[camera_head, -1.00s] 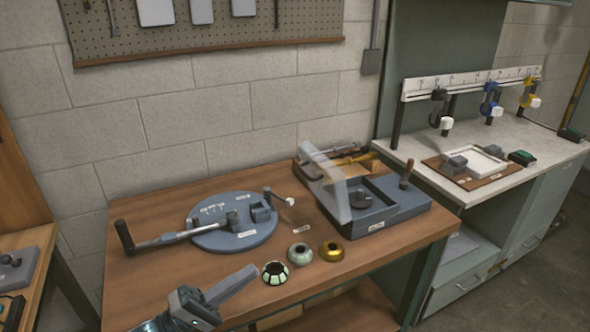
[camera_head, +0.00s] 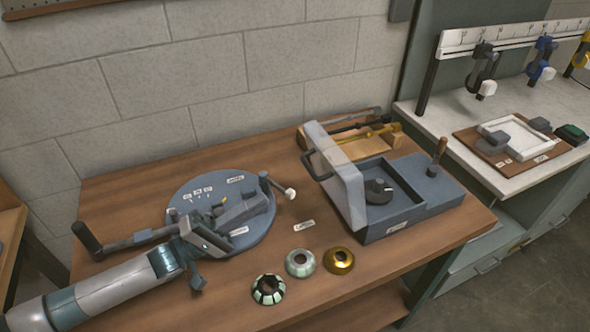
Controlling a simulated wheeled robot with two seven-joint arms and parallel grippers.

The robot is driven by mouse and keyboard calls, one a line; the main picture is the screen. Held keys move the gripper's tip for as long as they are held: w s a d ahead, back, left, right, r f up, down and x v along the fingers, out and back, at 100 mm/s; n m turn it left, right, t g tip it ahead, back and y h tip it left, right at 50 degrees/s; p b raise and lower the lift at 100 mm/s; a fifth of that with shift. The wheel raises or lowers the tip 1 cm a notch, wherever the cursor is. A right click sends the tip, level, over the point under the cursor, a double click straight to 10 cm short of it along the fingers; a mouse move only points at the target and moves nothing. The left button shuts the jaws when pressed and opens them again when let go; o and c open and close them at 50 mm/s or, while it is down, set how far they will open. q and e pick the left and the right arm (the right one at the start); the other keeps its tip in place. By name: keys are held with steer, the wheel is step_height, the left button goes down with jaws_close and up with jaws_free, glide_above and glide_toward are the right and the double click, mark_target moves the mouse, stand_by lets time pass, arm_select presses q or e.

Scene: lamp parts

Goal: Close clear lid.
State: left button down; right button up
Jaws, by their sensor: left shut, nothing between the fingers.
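The clear lid (camera_head: 337,178) is a translucent pale panel that stands raised and tilted along the left side of a blue-grey box (camera_head: 415,207) on the wooden bench. A dark handle (camera_head: 309,163) sticks out from the lid's left face. The box is uncovered, and a dark round knob (camera_head: 378,190) shows in its recess. My left gripper (camera_head: 234,214) is shut and empty. It is over the round blue-grey fixture plate, left of the lid and apart from it. My arm hides part of that plate. My right gripper is not in view.
The round plate (camera_head: 254,236) carries blocks and a long-handled lever (camera_head: 90,240). A green-and-black ring (camera_head: 268,289), a pale ring (camera_head: 300,263) and a gold ring (camera_head: 339,260) lie in front. A wooden tool tray (camera_head: 365,147) stands behind the box.

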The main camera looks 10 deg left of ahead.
arm_select(q)
steer(key=shift+s+r, duration=0.15)
steer(key=shift+s, duration=0.1)
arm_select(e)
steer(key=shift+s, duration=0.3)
